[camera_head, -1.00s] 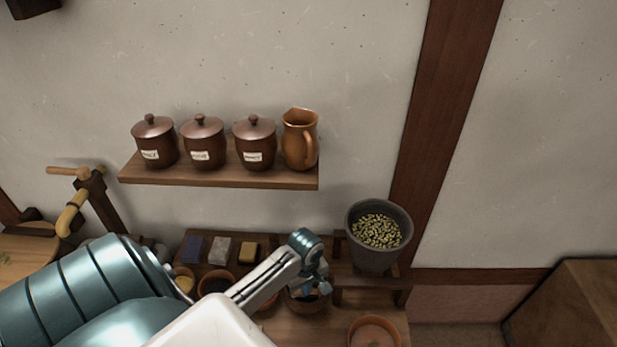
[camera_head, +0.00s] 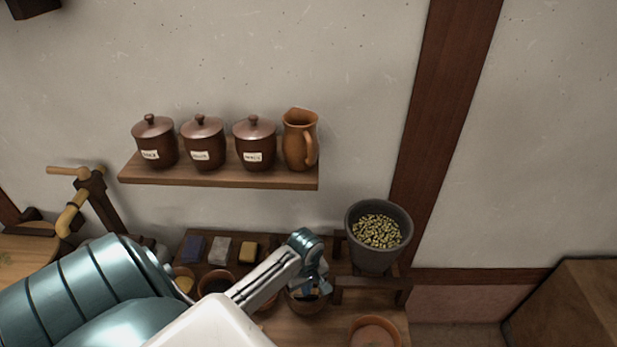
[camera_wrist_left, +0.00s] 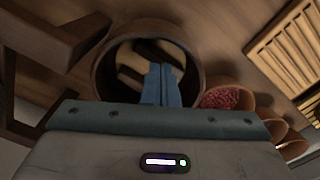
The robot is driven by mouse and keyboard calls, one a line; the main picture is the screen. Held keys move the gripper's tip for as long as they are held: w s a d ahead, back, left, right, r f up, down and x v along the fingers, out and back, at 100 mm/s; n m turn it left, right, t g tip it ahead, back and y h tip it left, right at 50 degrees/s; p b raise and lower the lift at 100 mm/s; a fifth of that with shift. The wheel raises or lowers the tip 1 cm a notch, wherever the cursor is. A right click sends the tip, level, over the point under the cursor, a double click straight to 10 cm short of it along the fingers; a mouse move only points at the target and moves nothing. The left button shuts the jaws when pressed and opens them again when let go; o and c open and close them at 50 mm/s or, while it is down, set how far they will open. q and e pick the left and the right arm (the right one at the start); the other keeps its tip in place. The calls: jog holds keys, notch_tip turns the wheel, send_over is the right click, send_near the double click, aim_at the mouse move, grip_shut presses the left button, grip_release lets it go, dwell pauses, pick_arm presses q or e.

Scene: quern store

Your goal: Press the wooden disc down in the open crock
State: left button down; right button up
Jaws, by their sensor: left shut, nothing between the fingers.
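The open crock (camera_wrist_left: 102,70) is a round brown pot in the left wrist view. A pale wooden disc (camera_wrist_left: 129,60) with dark bands lies inside it, partly hidden by my fingers. My left gripper (camera_wrist_left: 161,70) is shut and empty, its blue fingertips together and pointing into the crock over the disc. I cannot tell whether they touch the disc. In the head view my left gripper (camera_head: 318,289) is over the crock (camera_head: 304,307), which is largely covered by it. My right gripper is not in view.
A grey pot of pale green pieces (camera_head: 378,232) stands on a small wooden stand just right of my gripper. Several small bowls surround the crock, one with red contents (camera_wrist_left: 228,97). A shelf (camera_head: 220,177) with lidded jars and a jug (camera_head: 299,140) is above.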

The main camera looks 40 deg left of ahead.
pick_arm(q)
jog(key=shift+f, duration=0.85)
jog(key=shift+s+d+f+p, duration=0.1)
jog(key=shift+s+f+p, duration=0.05)
jog(key=shift+p, duration=0.25)
dwell(1.9)
jog(key=shift+s+f, duration=0.1)
dwell(1.6)
jog(key=r+p, duration=0.3)
jog(key=shift+w, duration=0.2)
jog(key=shift+r, duration=0.15)
notch_tip(320, 180, up, 7)
dwell(0.6)
dwell(0.5)
